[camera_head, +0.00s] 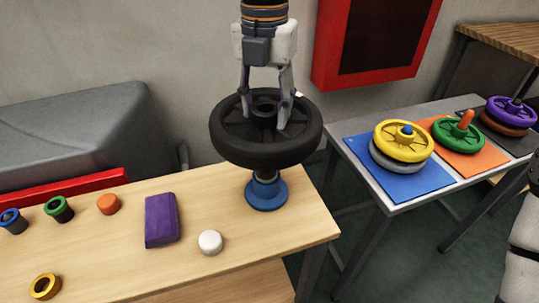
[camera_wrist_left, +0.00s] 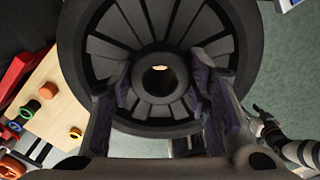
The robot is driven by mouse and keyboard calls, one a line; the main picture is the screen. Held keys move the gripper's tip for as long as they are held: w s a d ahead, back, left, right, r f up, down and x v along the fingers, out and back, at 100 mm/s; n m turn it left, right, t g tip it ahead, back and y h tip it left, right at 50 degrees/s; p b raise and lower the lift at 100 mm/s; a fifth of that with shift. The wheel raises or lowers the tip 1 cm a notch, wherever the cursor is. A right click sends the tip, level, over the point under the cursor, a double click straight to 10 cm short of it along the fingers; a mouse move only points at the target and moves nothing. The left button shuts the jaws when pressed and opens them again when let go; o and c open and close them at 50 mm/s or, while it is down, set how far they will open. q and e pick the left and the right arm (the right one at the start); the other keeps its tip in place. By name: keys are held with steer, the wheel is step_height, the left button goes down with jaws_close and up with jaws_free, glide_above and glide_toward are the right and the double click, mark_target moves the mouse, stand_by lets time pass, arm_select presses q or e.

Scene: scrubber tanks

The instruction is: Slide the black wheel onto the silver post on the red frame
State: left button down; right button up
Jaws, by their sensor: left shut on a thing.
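The black wheel (camera_head: 265,132) is held by my left gripper (camera_head: 265,120), whose fingers reach down around its raised hub. The wheel lies roughly flat, and it also fills the left wrist view (camera_wrist_left: 160,25), with the hub hole between the fingers. Below it on the wooden table stands a blue round base (camera_head: 266,194) with a short grey post; I cannot tell whether the wheel touches it. A red bar (camera_head: 70,197), perhaps part of the red frame, lies along the table's back left. No silver post shows on it. My right gripper (camera_wrist_left: 264,120) is small in the left wrist view.
On the wooden table (camera_head: 110,255) are a purple block (camera_head: 160,219), a white cap (camera_head: 210,242) and several coloured rings. A grey table (camera_head: 350,152) at the right bears yellow, green and purple wheels on mats. A red cabinet (camera_head: 322,50) hangs behind.

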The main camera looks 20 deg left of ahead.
arm_select(q)
steer(key=shift+r, duration=0.5)
steer(key=shift+r, duration=0.1)
steer(key=shift+r, duration=0.7)
